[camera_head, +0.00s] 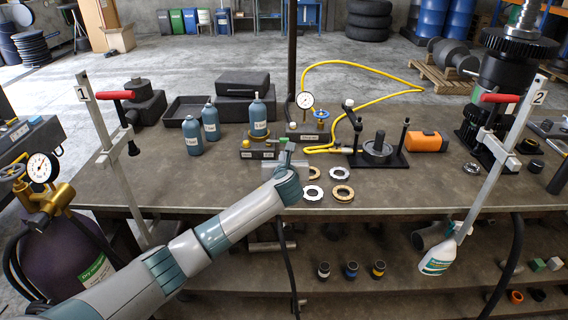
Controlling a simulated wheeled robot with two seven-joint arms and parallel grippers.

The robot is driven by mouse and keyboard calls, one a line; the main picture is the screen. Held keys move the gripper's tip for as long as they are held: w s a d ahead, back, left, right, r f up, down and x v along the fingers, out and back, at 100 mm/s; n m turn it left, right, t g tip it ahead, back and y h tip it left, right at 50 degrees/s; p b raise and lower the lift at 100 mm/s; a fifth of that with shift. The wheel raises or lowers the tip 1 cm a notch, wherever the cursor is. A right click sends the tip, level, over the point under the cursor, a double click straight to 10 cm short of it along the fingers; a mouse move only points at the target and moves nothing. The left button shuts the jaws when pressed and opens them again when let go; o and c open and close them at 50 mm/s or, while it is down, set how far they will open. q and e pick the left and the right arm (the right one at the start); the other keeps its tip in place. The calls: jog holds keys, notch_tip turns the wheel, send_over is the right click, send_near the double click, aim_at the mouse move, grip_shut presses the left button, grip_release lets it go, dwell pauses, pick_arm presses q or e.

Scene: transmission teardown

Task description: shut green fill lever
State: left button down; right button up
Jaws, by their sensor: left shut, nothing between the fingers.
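The fill station (258,154) is a low dark block with small labels at the middle of the bench. A grey-blue bottle (259,116) stands upright on it. My left gripper (285,158) is at the station's right front end, shut and empty, with its arm reaching in from the lower left. A small green piece (283,142), which looks like the fill lever, shows just beyond the fingertips. The gripper partly hides it, so I cannot tell its angle or whether the fingers touch it. My right gripper is not in view.
A pressure gauge (305,101) and blue handwheel (321,114) stand right behind the gripper, with a yellow hose (413,92) looping right. Loose rings (342,192) lie to its right. Two bottles (192,137) stand left. The front left of the bench (180,190) is clear.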

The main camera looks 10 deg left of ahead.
pick_arm(q)
jog(key=v, duration=0.3)
jog(key=shift+s+r+b, duration=0.1)
jog(key=shift+s+b, duration=0.25)
jog(key=shift+s, duration=0.05)
